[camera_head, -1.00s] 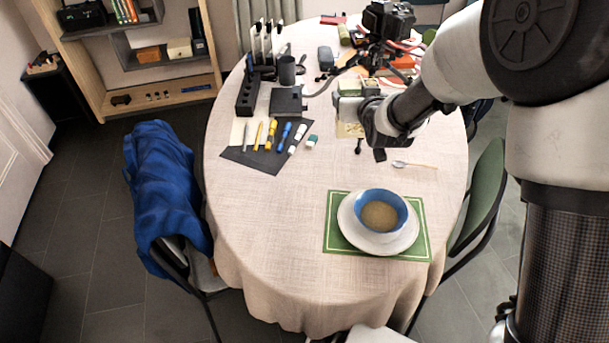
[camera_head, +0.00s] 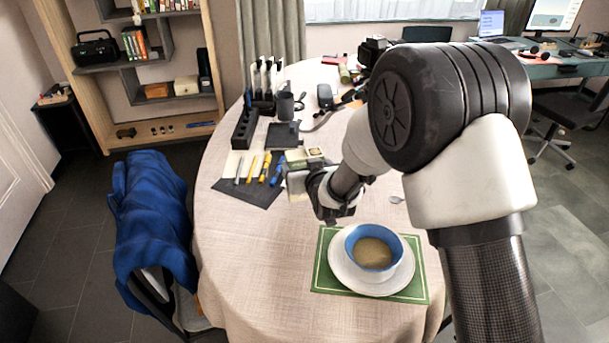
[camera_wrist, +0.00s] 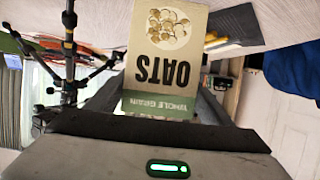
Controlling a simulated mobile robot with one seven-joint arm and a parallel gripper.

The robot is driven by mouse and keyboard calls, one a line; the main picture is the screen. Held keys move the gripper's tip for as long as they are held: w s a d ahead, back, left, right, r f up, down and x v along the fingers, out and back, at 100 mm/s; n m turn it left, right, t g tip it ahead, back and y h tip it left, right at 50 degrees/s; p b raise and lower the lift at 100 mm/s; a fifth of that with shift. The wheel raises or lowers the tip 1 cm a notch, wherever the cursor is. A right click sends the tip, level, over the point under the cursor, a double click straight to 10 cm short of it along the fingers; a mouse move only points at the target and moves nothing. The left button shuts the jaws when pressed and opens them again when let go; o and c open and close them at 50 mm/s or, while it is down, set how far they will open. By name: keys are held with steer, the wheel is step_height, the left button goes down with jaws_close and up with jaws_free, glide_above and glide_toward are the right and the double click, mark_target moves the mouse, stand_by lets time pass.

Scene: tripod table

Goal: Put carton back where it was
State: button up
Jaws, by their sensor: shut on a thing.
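The carton (camera_wrist: 165,45) is an oats box, cream with a green band reading "WHOLE GRAIN". It appears upside down in the wrist view, between the dark fingers. My gripper (camera_head: 300,180) is shut on it. In the head view my gripper is over the middle of the table, left of my forearm and behind the bowl.
A blue bowl (camera_head: 373,249) on a plate and green placemat (camera_head: 325,281) stands at the front. Pens lie on a dark mat (camera_head: 252,192) at left. A black holder (camera_head: 244,128) and dark mug (camera_head: 285,104) stand behind. Bare tablecloth (camera_head: 250,255) lies front left.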

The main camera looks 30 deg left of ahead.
steer(key=shift+f, duration=1.25)
steer(key=shift+f+b, duration=0.2)
steer(key=shift+b, duration=0.15)
steer(key=o, duration=1.3)
steer(key=shift+r, duration=0.1)
steer(key=shift+r+p, duration=0.25)
steer(key=shift+p, duration=0.15)
steer(key=v, duration=1.2)
steer(key=shift+f+p, duration=0.15)
steer(key=shift+p, duration=0.2)
